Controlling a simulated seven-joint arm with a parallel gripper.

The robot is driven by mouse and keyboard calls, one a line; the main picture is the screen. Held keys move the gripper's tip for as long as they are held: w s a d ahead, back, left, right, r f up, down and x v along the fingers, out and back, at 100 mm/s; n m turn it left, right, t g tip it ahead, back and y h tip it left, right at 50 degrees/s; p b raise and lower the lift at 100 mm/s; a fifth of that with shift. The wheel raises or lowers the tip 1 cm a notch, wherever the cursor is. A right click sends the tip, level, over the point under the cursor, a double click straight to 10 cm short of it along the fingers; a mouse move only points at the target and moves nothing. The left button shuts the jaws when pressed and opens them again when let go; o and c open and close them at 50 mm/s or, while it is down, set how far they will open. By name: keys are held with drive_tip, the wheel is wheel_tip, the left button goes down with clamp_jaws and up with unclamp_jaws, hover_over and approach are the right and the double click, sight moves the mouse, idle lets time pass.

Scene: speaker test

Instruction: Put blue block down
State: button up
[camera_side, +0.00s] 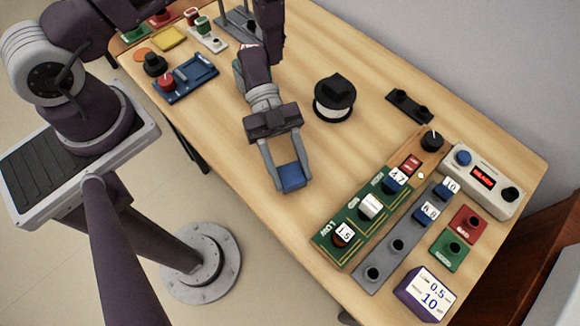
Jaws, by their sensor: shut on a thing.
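The blue block (291,177) is between the two fingers of my gripper (284,178). My gripper is shut on it, near the front edge of the wooden table (225,140). The block's top face shows; its underside is hidden, so I cannot tell whether it touches the table.
Right of my gripper lies a green board (352,225) with labelled parts, beside a grey strip (398,245) with several sockets. A blue tray (186,80) lies at the left. Bare table surrounds my gripper.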

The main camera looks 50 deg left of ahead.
drive_tip(key=shift+f, duration=0.5)
drive_tip(key=o, duration=1.5)
drive_tip(key=shift+c, duration=0.2)
